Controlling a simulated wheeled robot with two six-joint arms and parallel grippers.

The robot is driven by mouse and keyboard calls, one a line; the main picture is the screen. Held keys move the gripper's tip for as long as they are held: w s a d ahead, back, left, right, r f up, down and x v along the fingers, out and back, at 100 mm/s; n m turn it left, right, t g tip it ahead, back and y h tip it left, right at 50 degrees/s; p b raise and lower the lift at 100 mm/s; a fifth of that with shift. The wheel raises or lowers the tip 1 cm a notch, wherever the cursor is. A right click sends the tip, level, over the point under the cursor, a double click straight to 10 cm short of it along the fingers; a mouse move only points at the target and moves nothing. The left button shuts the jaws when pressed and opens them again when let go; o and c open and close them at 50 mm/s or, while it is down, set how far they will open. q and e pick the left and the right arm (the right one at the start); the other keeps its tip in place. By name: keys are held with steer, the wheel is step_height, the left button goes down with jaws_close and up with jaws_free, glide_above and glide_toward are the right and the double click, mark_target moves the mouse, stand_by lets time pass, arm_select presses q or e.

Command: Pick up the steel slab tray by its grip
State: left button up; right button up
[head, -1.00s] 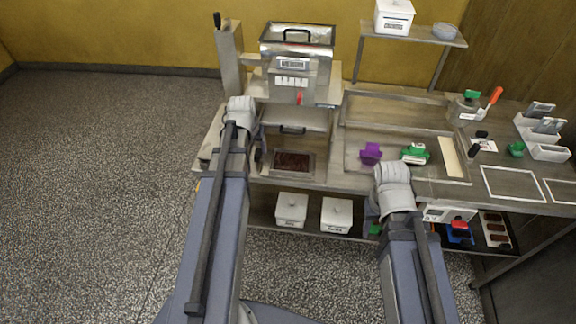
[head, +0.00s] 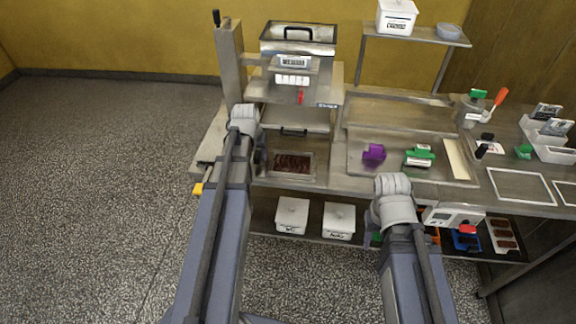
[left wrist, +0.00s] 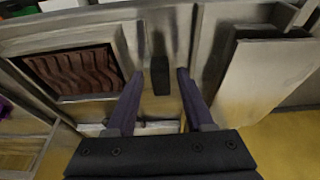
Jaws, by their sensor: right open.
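The steel slab tray (head: 315,163) lies on the bench below the machine, with a dark brown slab inside its rim. It also shows at the left of the left wrist view (left wrist: 122,48). A dark block that looks like its grip (left wrist: 160,76) stands beside the tray in that view. My left gripper (left wrist: 162,62) is open, with one finger on each side of this block. I cannot tell whether either finger touches it. In the head view the left wrist hides most of this gripper and the grip. My right gripper (head: 374,216) is open and partly hidden, low in front of the bench edge.
The machine (head: 293,75) stands just behind the tray. A purple item (head: 374,152) and a green item (head: 420,155) lie on the bench to the right. Two white lidded bins (head: 292,215) sit on the lower shelf. A pale plate (left wrist: 265,72) lies beside my left gripper.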

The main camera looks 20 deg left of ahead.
arm_select(q)
jaws_close()
steer(key=shift+r, duration=0.15)
stand_by(0.4)
step_height(320, 180, up, 10)
steer(key=p, duration=1)
steer(key=shift+f, duration=0.25)
